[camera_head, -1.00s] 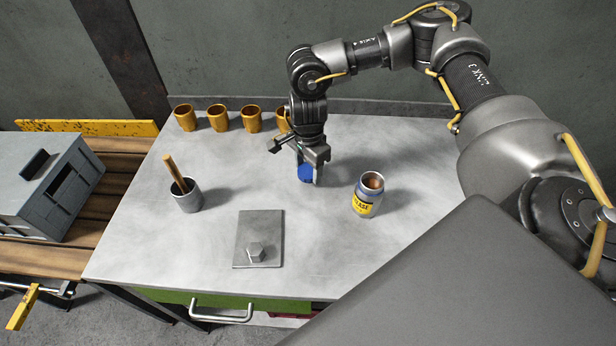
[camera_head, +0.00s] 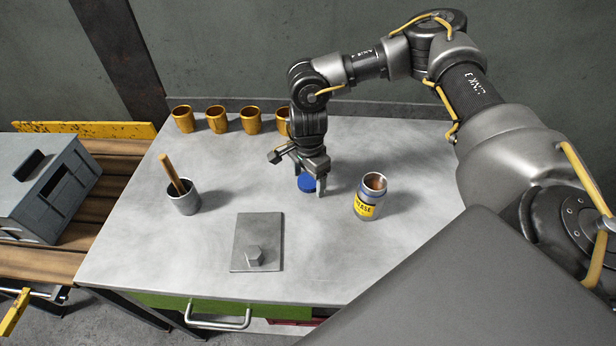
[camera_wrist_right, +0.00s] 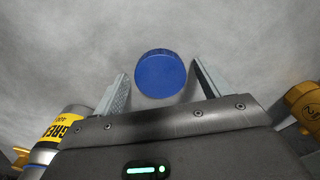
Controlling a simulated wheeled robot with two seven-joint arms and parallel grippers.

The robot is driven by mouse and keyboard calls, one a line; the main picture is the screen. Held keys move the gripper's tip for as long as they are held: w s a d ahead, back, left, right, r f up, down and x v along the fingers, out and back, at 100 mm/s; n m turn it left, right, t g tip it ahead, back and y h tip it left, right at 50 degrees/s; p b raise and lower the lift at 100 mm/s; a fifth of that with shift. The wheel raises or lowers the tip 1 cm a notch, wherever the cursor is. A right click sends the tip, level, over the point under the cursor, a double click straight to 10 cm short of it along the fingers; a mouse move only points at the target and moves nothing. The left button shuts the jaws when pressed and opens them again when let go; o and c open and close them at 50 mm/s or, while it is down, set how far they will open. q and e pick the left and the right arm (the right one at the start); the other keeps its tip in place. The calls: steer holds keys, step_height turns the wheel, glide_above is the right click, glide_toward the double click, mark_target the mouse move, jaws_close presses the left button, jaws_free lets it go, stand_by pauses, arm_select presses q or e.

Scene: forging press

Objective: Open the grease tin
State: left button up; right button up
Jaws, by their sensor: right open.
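The grease tin (camera_head: 370,196) stands upright on the metal table, right of my right gripper. Its top is open and shows a brownish inside. Its yellow label also shows at the left of the right wrist view (camera_wrist_right: 62,130). A round blue lid (camera_head: 306,184) is at the table top under my right gripper (camera_head: 309,188). In the right wrist view the blue lid (camera_wrist_right: 160,74) lies between the two open fingers, with gaps beside it. My right gripper is open and apart from the tin. My left gripper is not in view.
A grey cup with a wooden-handled tool (camera_head: 184,198) stands at the left. A flat plate with a hex knob (camera_head: 257,243) lies at the front. Several orange cups (camera_head: 218,119) line the back edge. A grey box (camera_head: 45,190) sits on a wooden bench at left.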

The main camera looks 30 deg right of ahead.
mark_target(308, 181)
step_height(308, 181, up, 12)
steer(key=shift+r+b, duration=0.2)
steer(key=shift+b, duration=0.2)
stand_by(0.3)
